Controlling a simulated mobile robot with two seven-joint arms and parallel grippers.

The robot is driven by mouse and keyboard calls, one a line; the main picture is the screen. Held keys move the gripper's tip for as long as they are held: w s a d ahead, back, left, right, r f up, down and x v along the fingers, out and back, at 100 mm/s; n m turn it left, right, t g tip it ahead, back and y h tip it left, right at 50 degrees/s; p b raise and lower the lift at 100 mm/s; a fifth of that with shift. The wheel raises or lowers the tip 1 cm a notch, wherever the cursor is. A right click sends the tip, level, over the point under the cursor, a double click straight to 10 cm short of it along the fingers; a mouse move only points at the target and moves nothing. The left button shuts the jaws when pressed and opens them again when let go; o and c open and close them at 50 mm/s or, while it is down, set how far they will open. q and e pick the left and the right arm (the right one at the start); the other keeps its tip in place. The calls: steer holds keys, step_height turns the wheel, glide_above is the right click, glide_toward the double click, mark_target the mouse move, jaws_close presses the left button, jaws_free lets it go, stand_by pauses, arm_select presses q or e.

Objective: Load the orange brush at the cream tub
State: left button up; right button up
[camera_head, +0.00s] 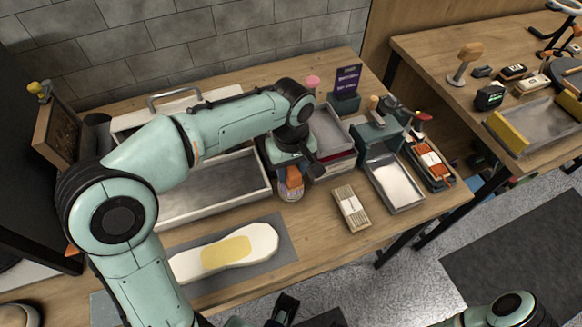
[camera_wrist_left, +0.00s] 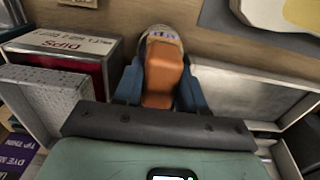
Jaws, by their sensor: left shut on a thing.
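My left gripper (camera_head: 292,166) is shut on the orange brush (camera_head: 294,177), above the wooden table. In the left wrist view the brush (camera_wrist_left: 162,75) stands between the two blue-grey fingers. A small round tub (camera_head: 290,193) sits right at the brush's lower end. Its pale rim and label show in the wrist view (camera_wrist_left: 162,33), just beyond the brush. The brush's working end is hidden, so I cannot tell whether it touches the tub's contents. Dark parts at the bottom edge of the head view seem to be my right gripper (camera_head: 284,308); its jaws are unclear.
A white shoe-shaped piece with a yellow patch (camera_head: 226,252) lies on a grey mat (camera_head: 278,238). A white-walled tray (camera_head: 212,212) stands left of the tub.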

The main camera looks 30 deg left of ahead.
arm_select(q)
step_height(320, 180, up, 7)
steer(key=p, duration=0.6)
arm_select(e)
step_height(320, 180, up, 6)
steer(key=w, duration=0.2)
steer(key=shift+s, duration=0.15)
stand_by(0.3)
